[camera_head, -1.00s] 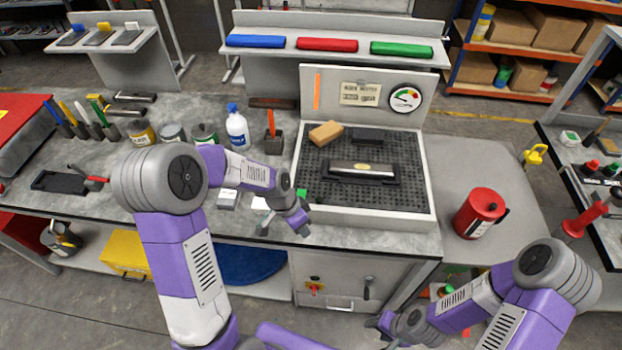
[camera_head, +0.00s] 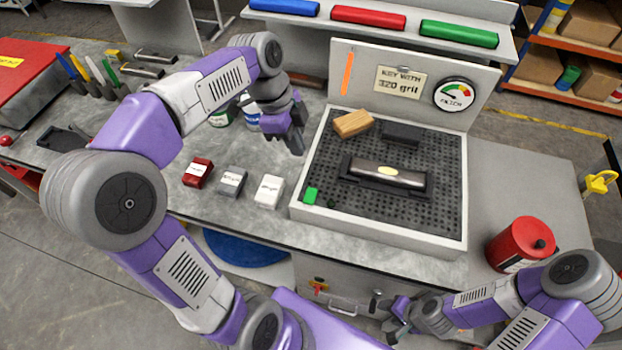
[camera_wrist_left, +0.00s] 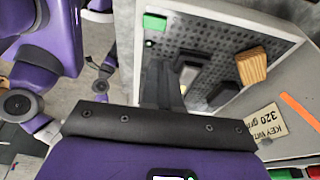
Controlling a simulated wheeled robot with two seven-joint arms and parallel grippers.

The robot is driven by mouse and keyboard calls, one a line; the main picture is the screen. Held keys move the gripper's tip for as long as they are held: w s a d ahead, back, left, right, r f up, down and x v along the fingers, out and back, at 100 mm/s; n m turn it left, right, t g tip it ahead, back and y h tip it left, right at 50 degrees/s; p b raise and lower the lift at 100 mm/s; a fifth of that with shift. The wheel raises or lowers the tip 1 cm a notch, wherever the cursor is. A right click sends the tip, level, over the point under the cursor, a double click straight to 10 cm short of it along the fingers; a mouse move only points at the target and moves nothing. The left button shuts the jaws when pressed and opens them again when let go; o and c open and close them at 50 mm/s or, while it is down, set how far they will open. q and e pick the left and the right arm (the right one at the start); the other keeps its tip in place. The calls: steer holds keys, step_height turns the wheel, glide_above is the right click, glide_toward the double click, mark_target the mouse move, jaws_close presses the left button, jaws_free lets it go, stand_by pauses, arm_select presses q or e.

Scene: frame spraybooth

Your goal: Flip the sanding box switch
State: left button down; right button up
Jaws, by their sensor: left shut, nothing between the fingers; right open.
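The sanding box (camera_head: 378,240) is a pale tray with a black perforated bed. A small green block (camera_head: 310,196), possibly its switch or indicator, sits at its front left corner with a small dark knob (camera_head: 331,204) beside it. The green block also shows in the left wrist view (camera_wrist_left: 155,22). A red handle on a yellow plate (camera_head: 319,286) is on the cabinet front below. My left gripper (camera_head: 297,148) is shut and empty, above the box's left edge. Its fingers show in the wrist view (camera_wrist_left: 162,85). My right gripper (camera_head: 386,310) is open, low before the cabinet.
A gauge (camera_head: 454,94) stands on the back panel. Red, grey and white small blocks line the bench front. A red can (camera_head: 519,245) stands right.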

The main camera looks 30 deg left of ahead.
arm_select(q)
steer(key=b, duration=0.4)
glide_toward(313, 191)
steer(key=x, duration=0.5)
steer(key=shift+w+d, duration=0.15)
steer(key=shift+d, duration=0.05)
steer(key=shift+f, duration=0.7)
steer(key=shift+a, duration=0.15)
steer(key=shift+f, duration=0.15)
